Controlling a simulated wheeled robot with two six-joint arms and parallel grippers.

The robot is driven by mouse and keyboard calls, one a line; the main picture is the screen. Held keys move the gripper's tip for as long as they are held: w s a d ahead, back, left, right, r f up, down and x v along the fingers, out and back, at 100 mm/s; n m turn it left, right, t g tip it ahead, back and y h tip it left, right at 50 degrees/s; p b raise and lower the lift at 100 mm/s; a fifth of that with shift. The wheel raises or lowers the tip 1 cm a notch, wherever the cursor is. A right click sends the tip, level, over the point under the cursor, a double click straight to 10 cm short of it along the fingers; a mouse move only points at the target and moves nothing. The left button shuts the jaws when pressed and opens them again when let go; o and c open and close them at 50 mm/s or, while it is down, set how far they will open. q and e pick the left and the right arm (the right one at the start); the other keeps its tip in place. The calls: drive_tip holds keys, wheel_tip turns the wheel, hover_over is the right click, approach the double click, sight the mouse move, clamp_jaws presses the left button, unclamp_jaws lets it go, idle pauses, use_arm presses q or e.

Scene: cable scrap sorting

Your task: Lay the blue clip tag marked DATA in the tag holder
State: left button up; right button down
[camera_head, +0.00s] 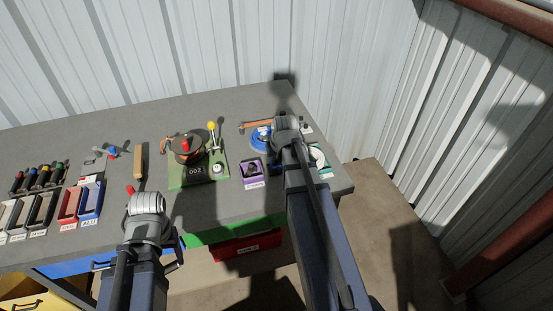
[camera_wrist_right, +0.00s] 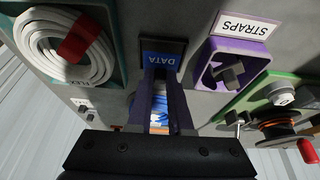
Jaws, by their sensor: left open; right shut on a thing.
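The blue clip tag marked DATA (camera_wrist_right: 162,58) shows at the fingertips of my right gripper (camera_wrist_right: 161,75) in the right wrist view, its lettering upside down. My right gripper is shut on the tag. A dark frame, which looks like the tag holder (camera_wrist_right: 164,42), borders the tag; I cannot tell whether the tag rests in it or hangs just above. In the head view my right gripper (camera_head: 285,123) is over the right part of the bench and its arm hides the tag. My left gripper (camera_head: 146,204) is open near the bench's front edge, its fingers mostly hidden.
Beside the frame are a purple STRAPS bin (camera_wrist_right: 212,75) and a green tray (camera_wrist_right: 117,65) with a coiled white cable (camera_wrist_right: 60,50). A blue disc (camera_head: 261,139) lies left of my right gripper. A green reel stand (camera_head: 185,180) stands mid-bench; small bins (camera_head: 69,203) fill the left.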

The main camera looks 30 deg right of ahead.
drive_tip(key=shift+f, duration=0.25)
drive_tip(key=shift+f+b, duration=0.35)
drive_tip(key=shift+b, duration=0.2)
drive_tip(key=c, duration=0.8)
unclamp_jaws()
drive_tip(key=shift+o, duration=0.2)
drive_tip(key=shift+r, duration=0.1)
wheel_tip(320, 180, up, 7)
drive_tip(key=p, duration=0.7)
